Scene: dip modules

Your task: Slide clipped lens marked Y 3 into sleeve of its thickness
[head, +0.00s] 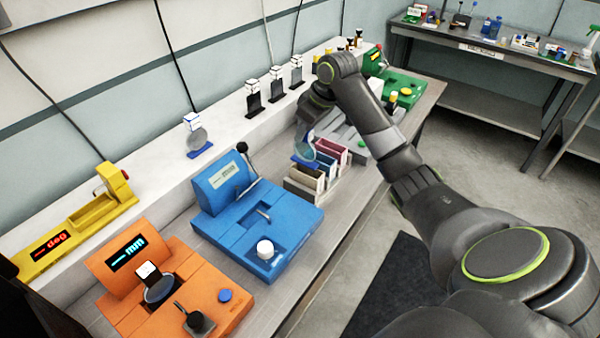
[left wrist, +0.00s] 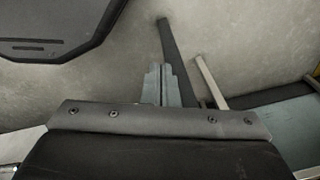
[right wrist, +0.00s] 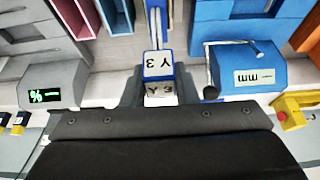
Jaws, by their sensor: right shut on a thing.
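My right gripper (head: 306,118) is shut on the clipped lens's white block, marked Y 3, which shows upside down in the right wrist view (right wrist: 158,66) between the fingers. In the head view the round clear lens (head: 305,148) hangs below the gripper, with a blue piece at its lower edge. It is at the left side of the row of sleeves (head: 303,184), which have pale, blue-grey and pink parts. I cannot tell whether its lower edge is inside a sleeve. My left gripper (left wrist: 164,88) has its fingers together and empty above the floor; it is out of the head view.
A blue machine (head: 290,236) and an orange mm machine (head: 215,292) stand left of the sleeves. Another clipped lens (head: 197,140) stands on the back ledge; one sits in the orange machine. Dark holders (head: 254,104) line the ledge. A green device (head: 408,88) is beyond my arm.

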